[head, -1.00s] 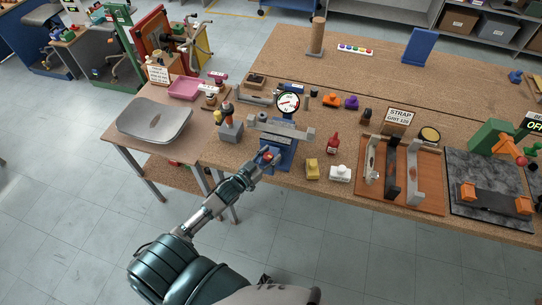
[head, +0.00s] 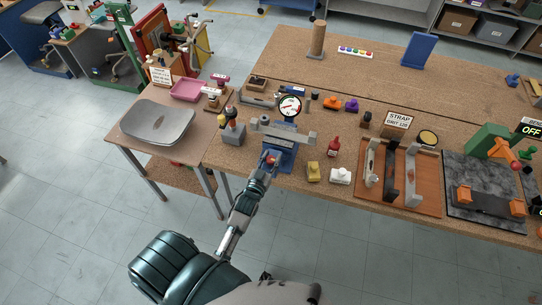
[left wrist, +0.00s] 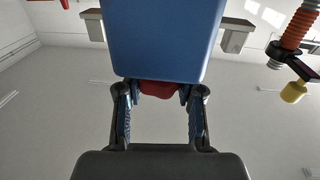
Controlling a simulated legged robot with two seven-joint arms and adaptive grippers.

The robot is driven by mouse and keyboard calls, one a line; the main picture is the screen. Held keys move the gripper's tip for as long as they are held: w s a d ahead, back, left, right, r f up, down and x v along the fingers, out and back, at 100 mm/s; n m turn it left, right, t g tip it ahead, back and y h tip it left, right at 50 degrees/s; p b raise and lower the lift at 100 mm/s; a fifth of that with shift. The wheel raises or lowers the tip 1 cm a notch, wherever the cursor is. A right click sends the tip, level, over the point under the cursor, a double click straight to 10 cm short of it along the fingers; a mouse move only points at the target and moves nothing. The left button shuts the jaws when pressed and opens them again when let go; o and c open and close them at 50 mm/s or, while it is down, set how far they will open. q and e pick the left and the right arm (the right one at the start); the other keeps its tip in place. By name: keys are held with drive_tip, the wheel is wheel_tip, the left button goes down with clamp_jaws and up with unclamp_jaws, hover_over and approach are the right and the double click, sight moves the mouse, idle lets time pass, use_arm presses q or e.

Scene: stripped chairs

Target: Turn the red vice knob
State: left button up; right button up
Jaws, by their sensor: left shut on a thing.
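The blue vice (head: 280,156) with grey jaws stands at the front edge of the wooden bench. Its small red knob (head: 268,158) faces me at the front. My left gripper (head: 267,165) is at the knob, shut on it. In the left wrist view the blue vice body (left wrist: 165,40) fills the top middle. The red knob (left wrist: 160,90) sits just below it, between the two fingertips of my left gripper (left wrist: 160,96). The fingers cover the knob's sides. A round dial gauge (head: 289,107) with a red needle stands behind the vice. My right gripper is not in view.
A grey block with tools (head: 231,132) stands left of the vice. A red bottle (head: 333,146), a yellow block (head: 313,171) and a white block (head: 340,176) are to the right. The floor in front is clear.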

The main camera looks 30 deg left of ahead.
use_arm(q)
drive_tip(key=shift+d+f+n+y, duration=0.2)
drive_tip(key=shift+f+n+y, duration=0.15)
drive_tip(key=shift+n+y, duration=0.45)
drive_tip(key=shift+s+a+n+g+y, duration=0.15)
drive_tip(key=shift+n+g+y, duration=0.3)
drive_tip(key=shift+y, duration=0.55)
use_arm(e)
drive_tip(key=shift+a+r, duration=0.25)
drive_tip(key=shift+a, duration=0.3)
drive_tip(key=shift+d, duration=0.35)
use_arm(q)
drive_tip(key=o, duration=1.1)
drive_tip(key=shift+o, duration=0.3)
drive_tip(key=shift+r, duration=0.1)
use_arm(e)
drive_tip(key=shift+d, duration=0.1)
use_arm(q)
drive_tip(key=shift+r, duration=0.1)
